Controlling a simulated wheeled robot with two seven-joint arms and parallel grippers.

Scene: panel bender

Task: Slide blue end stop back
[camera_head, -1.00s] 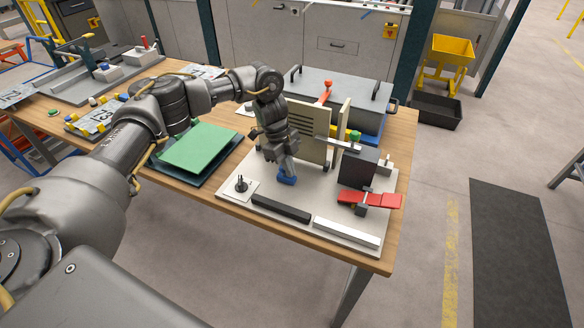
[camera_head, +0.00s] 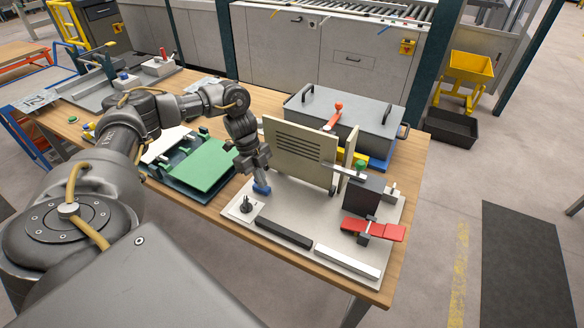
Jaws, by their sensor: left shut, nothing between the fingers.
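The blue end stop (camera_head: 262,190) is a small block on the light grey fixture plate (camera_head: 300,215), near the plate's left edge. My left gripper (camera_head: 260,178) is shut with nothing held. Its fingertips are right at the top of the blue block and hide part of it; whether they touch it I cannot tell. A small black knob on a pale base (camera_head: 247,206) stands just left of and nearer than the blue block. My right gripper is not in view.
A beige slotted panel (camera_head: 298,152) stands upright right of my gripper. A dark block (camera_head: 364,198) and red clamp (camera_head: 374,230) stand at the plate's right. Black (camera_head: 284,234) and white (camera_head: 347,262) bars lie along the front. A green sheet (camera_head: 208,164) lies left.

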